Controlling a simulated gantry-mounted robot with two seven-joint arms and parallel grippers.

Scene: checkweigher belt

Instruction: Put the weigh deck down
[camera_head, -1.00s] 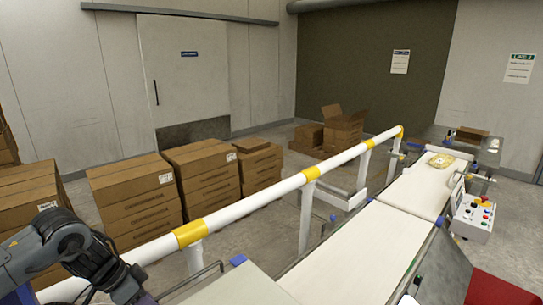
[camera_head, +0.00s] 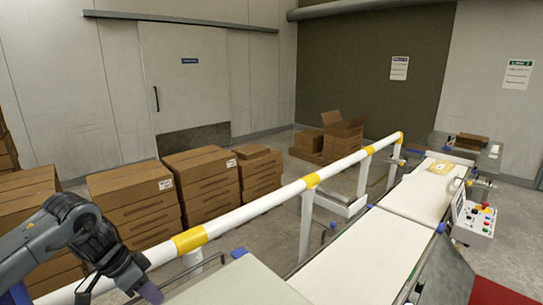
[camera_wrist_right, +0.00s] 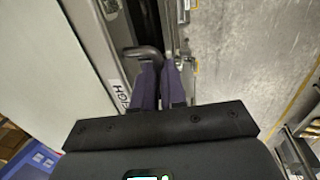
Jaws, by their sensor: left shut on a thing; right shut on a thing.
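The weigh deck (camera_head: 240,283) is a pale flat plate at the bottom of the head view, cut off by the frame edge. My left gripper (camera_head: 150,293) is shut at the deck's left edge; its exact hold on the handle there is hard to see. In the right wrist view the deck (camera_wrist_right: 62,60) is the pale surface at left, with partly hidden lettering on its side. My right gripper (camera_wrist_right: 160,78) is shut on a dark bent handle bar of the deck. The right gripper is outside the head view. Whether the deck touches its supports is not visible.
White belts (camera_head: 365,240) run away to the right, with a yellow package (camera_head: 442,167) at the far end. A control box (camera_head: 474,220) stands beside them. A white-and-yellow guard rail (camera_head: 255,208) runs along the left. Carton stacks (camera_head: 140,205) stand behind it.

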